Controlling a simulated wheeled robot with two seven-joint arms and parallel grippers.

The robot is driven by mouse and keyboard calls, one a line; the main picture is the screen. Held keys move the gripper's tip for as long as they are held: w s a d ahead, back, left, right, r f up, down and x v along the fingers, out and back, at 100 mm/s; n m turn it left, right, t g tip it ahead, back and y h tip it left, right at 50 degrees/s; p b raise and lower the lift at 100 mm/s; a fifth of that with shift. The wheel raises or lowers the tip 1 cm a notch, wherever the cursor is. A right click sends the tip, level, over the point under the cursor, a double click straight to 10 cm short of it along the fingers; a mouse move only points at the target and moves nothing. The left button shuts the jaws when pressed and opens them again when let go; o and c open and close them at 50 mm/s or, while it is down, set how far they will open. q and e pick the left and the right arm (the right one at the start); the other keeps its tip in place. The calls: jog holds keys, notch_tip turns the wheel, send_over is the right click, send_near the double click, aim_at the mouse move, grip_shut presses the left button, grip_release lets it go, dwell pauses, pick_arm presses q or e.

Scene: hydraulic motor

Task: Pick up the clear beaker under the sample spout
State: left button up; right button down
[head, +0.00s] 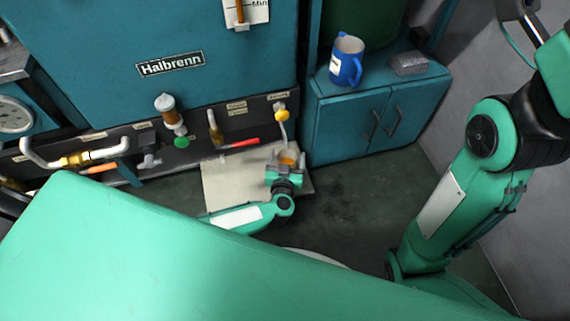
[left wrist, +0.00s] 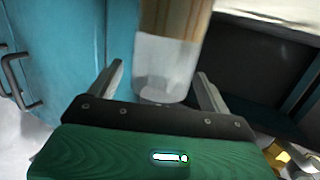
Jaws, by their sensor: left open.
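The clear beaker (head: 288,157) holds amber liquid and stands low in front of the teal machine, below the sample spout (head: 283,128). My left gripper (head: 287,164) is open, with its fingers on either side of the beaker. In the left wrist view, the beaker (left wrist: 165,66) is between the two spread fingers, clear in its near part and amber-brown further up. Its top is cut off by the frame. Gaps show between the fingers and the glass. My right arm shows at the right of the head view, but its gripper does not.
A pale mat or plate (head: 230,184) lies on the floor around my left gripper. A red-handled valve (head: 238,144), other valves and pipes line the machine's lower panel. A blue jug (head: 346,62) and a grey block (head: 408,63) stand on the teal cabinet (head: 350,128) to the right.

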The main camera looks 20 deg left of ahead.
pick_arm(q)
jog(key=shift+w, duration=0.2)
jog(key=c, duration=1.6)
jog(key=shift+o, duration=0.2)
jog(key=shift+r, duration=0.1)
jog(key=shift+r+p, duration=0.15)
jog(key=shift+p, duration=0.15)
